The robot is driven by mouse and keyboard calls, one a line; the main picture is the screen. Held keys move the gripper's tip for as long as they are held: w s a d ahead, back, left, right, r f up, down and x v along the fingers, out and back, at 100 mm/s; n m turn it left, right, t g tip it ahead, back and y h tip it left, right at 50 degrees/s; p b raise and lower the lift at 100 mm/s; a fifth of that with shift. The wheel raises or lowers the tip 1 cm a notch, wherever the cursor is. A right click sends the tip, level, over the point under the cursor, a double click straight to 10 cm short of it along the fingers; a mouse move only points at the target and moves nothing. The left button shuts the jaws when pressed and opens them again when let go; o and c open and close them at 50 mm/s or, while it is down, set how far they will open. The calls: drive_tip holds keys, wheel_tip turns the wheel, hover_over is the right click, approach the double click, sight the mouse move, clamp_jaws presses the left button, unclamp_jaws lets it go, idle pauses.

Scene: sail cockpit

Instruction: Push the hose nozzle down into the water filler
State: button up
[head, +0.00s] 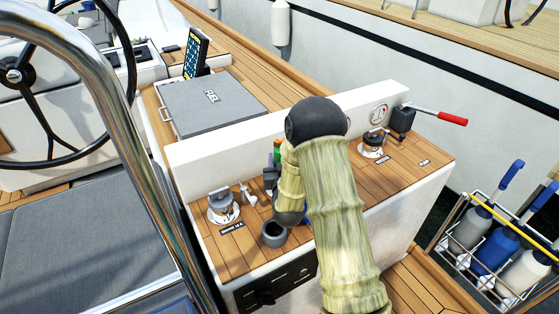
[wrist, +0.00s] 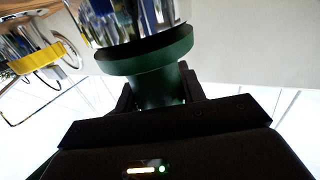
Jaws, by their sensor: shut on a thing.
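In the wrist view, my gripper (wrist: 158,88) is shut on a dark green cylindrical piece with a wider green collar (wrist: 148,57), which looks like the hose nozzle. Shiny chrome metal (wrist: 140,18) lies just beyond the collar; I cannot tell whether they touch. Another chrome fitting (head: 373,144) is at the right. I cannot tell which is the water filler.
Small green and dark items (head: 276,152) stand beside my arm. A red-handled lever (head: 450,118) sticks out at the right. A grey hatch (head: 212,102) lies behind the white upstand. A bottle rack (head: 495,240) stands lower right.

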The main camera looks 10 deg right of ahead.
drive_tip(key=shift+f, duration=0.25)
drive_tip(key=o, duration=1)
drive_tip(key=shift+s, duration=0.1)
